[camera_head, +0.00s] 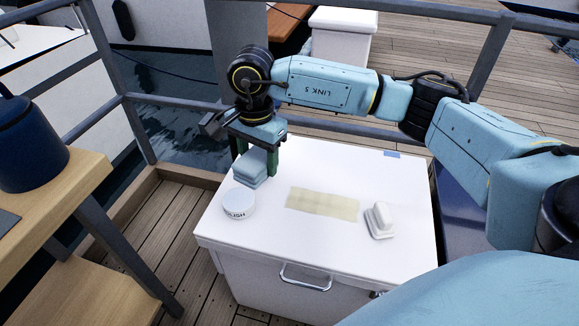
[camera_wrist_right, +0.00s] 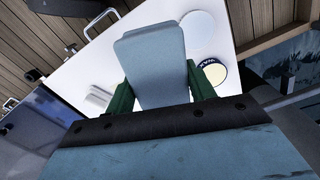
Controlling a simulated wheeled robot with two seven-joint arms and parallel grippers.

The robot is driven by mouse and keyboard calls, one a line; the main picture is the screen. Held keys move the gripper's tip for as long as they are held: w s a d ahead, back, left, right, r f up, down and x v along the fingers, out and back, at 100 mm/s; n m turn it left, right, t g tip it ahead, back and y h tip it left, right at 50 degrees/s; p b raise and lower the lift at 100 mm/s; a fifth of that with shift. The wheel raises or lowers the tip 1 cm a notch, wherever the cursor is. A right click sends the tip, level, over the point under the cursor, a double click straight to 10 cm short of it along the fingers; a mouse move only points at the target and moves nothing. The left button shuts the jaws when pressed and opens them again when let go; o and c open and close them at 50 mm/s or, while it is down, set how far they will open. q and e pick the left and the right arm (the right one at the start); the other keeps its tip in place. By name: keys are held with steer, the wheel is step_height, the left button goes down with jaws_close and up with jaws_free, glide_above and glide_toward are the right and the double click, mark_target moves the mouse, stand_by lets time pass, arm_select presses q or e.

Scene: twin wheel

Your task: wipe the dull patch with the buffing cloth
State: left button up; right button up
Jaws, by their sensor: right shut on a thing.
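My right gripper (camera_head: 257,156) is shut on the buffing cloth (camera_head: 252,170), a folded light-blue pad between two green fingers. It is over the left back part of a white lid-like worktop (camera_head: 330,160); I cannot tell whether the pad touches it. In the right wrist view the cloth (camera_wrist_right: 152,62) juts out from between the fingers. The dull patch (camera_head: 322,204) is a yellowish rectangle in the middle of the worktop, to the right of the cloth and apart from it. In the wrist view the patch does not show. My left gripper is not in view.
A round white tin (camera_head: 239,205) with lettering stands in front of the cloth. The wrist view shows a white disc (camera_wrist_right: 198,33) and an open tin with yellow contents (camera_wrist_right: 213,73). A white handled block (camera_head: 380,219) stands right of the patch. Railings (camera_head: 130,95) run behind.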

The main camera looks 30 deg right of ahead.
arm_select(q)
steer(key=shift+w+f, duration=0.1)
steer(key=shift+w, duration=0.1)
arm_select(e)
steer(key=w+d+f+m, duration=0.1)
steer(key=d+f+m, duration=0.3)
steer(key=m, duration=1.2)
steer(key=w+d+f+m, duration=0.1)
steer(key=d+f+m, duration=0.4)
steer(key=m, duration=1.1)
steer(key=shift+w+d+f+m, duration=0.25)
steer(key=shift+w+f+m, duration=0.15)
steer(key=shift+f, duration=0.3)
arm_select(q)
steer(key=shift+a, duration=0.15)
